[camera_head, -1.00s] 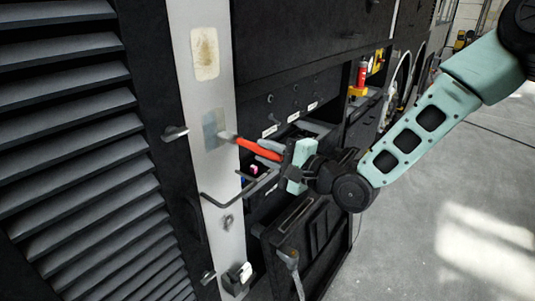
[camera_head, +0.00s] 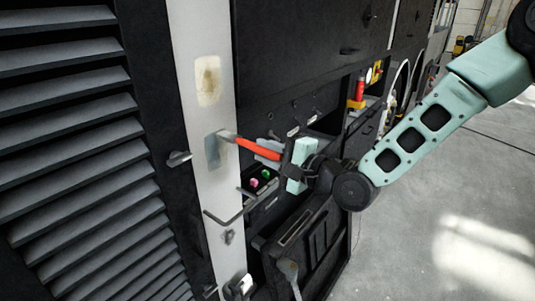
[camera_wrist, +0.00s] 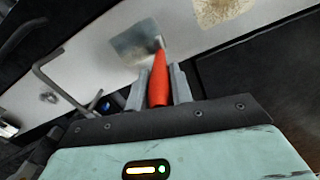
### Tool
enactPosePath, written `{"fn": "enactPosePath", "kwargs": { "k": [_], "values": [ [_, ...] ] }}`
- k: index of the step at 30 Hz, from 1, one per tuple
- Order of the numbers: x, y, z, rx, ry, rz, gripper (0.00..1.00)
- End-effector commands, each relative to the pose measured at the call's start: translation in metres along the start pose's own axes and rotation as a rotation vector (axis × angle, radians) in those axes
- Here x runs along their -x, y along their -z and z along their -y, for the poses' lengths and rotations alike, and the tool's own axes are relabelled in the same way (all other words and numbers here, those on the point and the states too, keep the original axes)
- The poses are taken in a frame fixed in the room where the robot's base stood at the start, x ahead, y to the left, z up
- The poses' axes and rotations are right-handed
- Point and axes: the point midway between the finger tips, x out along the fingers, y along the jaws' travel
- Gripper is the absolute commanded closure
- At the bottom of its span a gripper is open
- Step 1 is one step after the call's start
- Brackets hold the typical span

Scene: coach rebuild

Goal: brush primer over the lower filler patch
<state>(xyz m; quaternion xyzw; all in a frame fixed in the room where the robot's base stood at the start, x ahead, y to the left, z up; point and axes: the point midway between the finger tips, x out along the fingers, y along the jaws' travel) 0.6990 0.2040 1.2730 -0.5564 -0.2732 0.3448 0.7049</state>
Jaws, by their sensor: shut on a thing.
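The lower filler patch (camera_head: 211,153) is a grey rectangle on the pale upright panel (camera_head: 215,195). In the wrist view the patch (camera_wrist: 128,46) has a smooth grey surface. My gripper (camera_head: 287,159) is shut on the red handle of a brush (camera_head: 258,147). The brush points left, with its head at the upper right edge of the patch. In the wrist view the brush (camera_wrist: 159,80) stands between the two grey fingers (camera_wrist: 158,88), its head overlapping the patch's edge. I cannot tell whether the bristles touch it.
A beige upper patch (camera_head: 208,80) sits higher on the panel. A bent rod hook (camera_head: 222,218) and a dark handle (camera_head: 178,158) stick out near the panel. An open dark compartment with pink and green items (camera_head: 260,179) lies right of it. Grey floor is clear at right.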

Motion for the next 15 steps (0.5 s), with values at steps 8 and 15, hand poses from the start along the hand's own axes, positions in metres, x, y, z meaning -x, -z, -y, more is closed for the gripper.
{"fn": "enactPosePath", "kwargs": {
  "k": [8,15],
  "values": [
    [0.001,-0.002,0.012,-0.001,0.0,-0.001,1.0],
    [0.0,0.001,-0.002,-0.001,0.0,0.0,1.0]
  ]
}}
